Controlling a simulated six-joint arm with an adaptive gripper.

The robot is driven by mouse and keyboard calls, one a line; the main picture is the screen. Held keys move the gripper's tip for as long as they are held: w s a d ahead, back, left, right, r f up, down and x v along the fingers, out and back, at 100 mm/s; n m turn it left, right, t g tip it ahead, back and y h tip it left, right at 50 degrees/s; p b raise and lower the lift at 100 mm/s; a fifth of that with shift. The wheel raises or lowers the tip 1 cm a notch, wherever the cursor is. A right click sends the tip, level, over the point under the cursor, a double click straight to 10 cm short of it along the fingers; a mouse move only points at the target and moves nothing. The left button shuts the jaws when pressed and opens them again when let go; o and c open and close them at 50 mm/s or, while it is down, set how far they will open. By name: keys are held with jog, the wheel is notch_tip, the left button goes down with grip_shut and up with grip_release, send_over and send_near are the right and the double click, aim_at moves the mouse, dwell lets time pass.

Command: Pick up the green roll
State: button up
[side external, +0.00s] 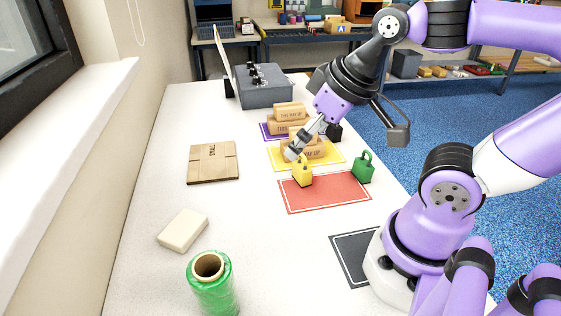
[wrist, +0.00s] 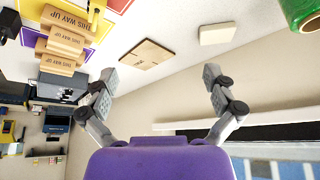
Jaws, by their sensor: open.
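The green roll (side external: 215,292) stands upright at the near end of the white table in the side view, with its brown hollow core facing up. Its lower part is cut off by the picture's bottom edge. In the wrist view the green roll (wrist: 302,14) shows partly at the top right corner. My gripper (side external: 298,145) is far from the roll, over the yellow mat with cartons. In the wrist view my gripper (wrist: 160,74) has its two fingers wide apart with nothing between them.
A cream block (side external: 183,230) and a flat cardboard piece (side external: 213,162) lie left on the table. Cartons (side external: 317,151), a yellow padlock-shaped object (side external: 302,174) and a green one (side external: 363,169) stand near my gripper. The red mat (side external: 325,194) is mostly bare. A grey box (side external: 265,88) stands behind.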

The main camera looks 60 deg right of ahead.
jog(key=m+g+y, duration=0.7)
jog(key=m+y, duration=0.6)
jog(key=m, duration=0.4)
send_near(218, 256)
jog(key=a+f, duration=0.2)
jog(key=a, duration=0.2)
jog(key=a+f, duration=0.1)
jog(key=shift+s+a+y, duration=0.1)
jog(key=shift+s+y, duration=0.2)
jog(key=shift+s, duration=0.1)
jog(key=x, duration=0.6)
jog(key=shift+w+f, duration=0.2)
jog(key=shift+w, duration=0.05)
jog(key=c, duration=1.4)
